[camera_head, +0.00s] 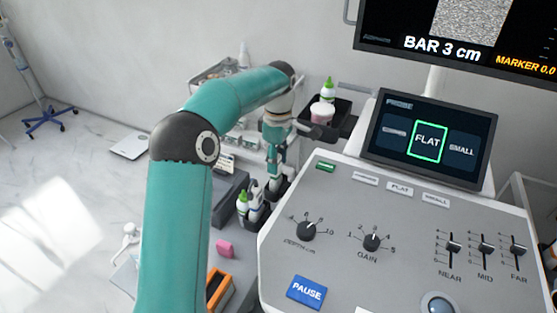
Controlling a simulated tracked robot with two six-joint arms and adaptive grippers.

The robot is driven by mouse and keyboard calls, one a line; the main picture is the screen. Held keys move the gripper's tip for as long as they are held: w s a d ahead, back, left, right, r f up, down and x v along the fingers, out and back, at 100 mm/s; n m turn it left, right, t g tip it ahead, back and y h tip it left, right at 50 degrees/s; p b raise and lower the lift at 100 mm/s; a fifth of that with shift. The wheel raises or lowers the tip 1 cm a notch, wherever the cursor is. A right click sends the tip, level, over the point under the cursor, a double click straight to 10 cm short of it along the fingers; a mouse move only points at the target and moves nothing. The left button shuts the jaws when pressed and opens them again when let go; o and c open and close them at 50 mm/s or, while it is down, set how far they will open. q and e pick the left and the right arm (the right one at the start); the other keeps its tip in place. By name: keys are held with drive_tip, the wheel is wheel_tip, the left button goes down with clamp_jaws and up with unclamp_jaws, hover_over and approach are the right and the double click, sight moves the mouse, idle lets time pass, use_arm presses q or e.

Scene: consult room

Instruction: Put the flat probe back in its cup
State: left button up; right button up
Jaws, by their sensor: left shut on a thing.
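My left arm rises from the bottom, bends over to the right and points its gripper (274,163) downward beside the console's left edge. The gripper is shut on a slim thing, taken as the flat probe; it is small and mostly hidden by the fingers. Dark cups (272,190) stand just below the gripper at the console's side. I cannot tell which cup is the flat probe's, or whether the probe touches one. My right gripper is not in view.
The console (335,210) with knobs and sliders fills the right. Its small screen (428,140) highlights FLAT. White bottles with green caps (243,204) stand left of the cups. A pink block (224,249) lies lower left.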

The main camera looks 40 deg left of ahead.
use_arm(q)
drive_tip(key=shift+f, duration=0.3)
idle(0.5)
drive_tip(key=o, duration=1.1)
